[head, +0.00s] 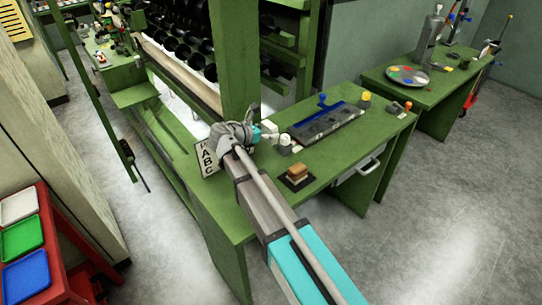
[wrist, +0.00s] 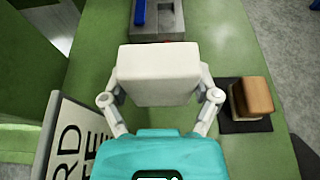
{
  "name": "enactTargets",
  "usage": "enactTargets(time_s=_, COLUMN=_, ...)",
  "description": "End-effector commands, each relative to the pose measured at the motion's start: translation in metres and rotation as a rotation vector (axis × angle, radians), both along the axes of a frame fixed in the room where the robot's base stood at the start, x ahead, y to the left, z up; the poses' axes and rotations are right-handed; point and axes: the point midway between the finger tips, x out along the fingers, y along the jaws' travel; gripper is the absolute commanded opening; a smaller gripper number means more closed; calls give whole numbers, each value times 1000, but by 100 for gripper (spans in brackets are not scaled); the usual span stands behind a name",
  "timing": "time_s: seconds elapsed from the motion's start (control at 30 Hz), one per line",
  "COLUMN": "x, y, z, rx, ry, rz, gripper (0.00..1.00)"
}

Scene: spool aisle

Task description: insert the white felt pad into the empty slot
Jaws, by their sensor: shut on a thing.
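The white felt pad (wrist: 158,75) is a pale block held between the two fingers of my gripper (wrist: 160,92) in the wrist view. My gripper is shut on its sides, above the green bench. In the head view, my gripper (head: 268,133) is over the bench, left of a long grey fixture (head: 318,128) with a blue bar and knob. Part of this fixture (wrist: 172,20) shows beyond the pad in the wrist view. A small red spot peeks out at the pad's far edge. The empty slot cannot be made out; the pad hides what lies beneath it.
A brown-topped block (wrist: 258,95) stands on a black mat (wrist: 240,125) to the right. A lettered card (head: 208,158) stands left of my gripper. A green post (head: 233,60) rises close behind it. Small items, one yellow (head: 365,98), lie at the bench's far end.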

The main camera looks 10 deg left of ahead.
Motion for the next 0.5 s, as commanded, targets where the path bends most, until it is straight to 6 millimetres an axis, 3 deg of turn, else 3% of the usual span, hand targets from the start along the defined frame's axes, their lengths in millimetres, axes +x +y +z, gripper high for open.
enactTargets(time_s=0.2, x=0, y=0, z=-27, rx=0, ry=0, rz=0, gripper=35)
enactTargets(time_s=0.5, x=0, y=-1, z=-42, rx=0, ry=0, rz=-1, gripper=35)
